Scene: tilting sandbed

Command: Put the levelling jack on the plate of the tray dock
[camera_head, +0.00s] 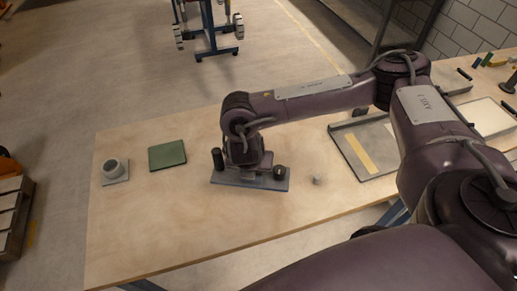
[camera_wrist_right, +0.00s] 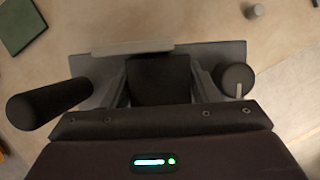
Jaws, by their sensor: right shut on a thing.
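A long blue-grey plate (camera_head: 224,180) lies on the table. A black upright cylinder (camera_head: 217,158) stands at its left end and a black round knob (camera_head: 279,172) at its right end. My right gripper (camera_head: 247,172) points down over its middle. In the right wrist view its jaws (camera_wrist_right: 160,80) are shut on a dark block (camera_wrist_right: 160,75), with a light grey bar (camera_wrist_right: 125,47) just beyond. I cannot tell whether the block touches the plate, nor which part is the levelling jack or the tray dock. My left gripper is out of view.
A grey ring (camera_head: 112,167) on a small square plate and a green pad (camera_head: 167,155) lie to the left. A small grey cylinder (camera_head: 317,180) stands to the right. A grey tray (camera_head: 349,158) with a yellow strip is further right. The table's front left is clear.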

